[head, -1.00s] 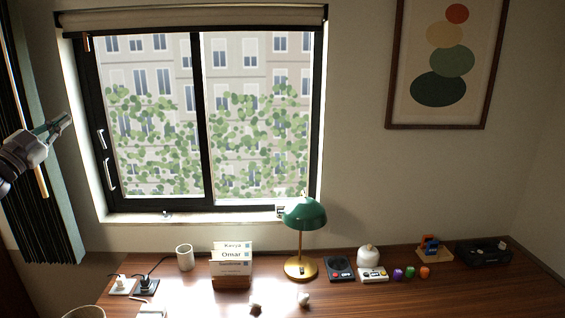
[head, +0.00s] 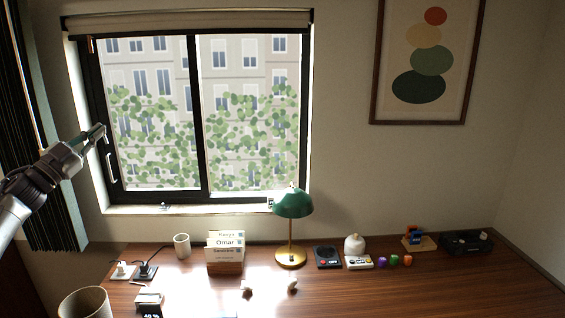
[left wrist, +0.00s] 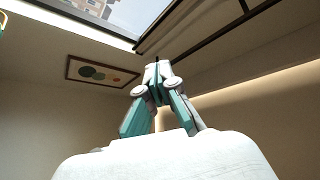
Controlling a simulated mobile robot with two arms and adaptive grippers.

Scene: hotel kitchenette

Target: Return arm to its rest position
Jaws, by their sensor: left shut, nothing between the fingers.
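My left gripper (head: 101,131) is raised at the left of the head view, in front of the window's left frame and well above the desk. Its fingers are closed together with nothing between them. My right gripper is in neither view.
The window (head: 197,115) is behind the gripper, with a dark curtain (head: 45,200) at left.

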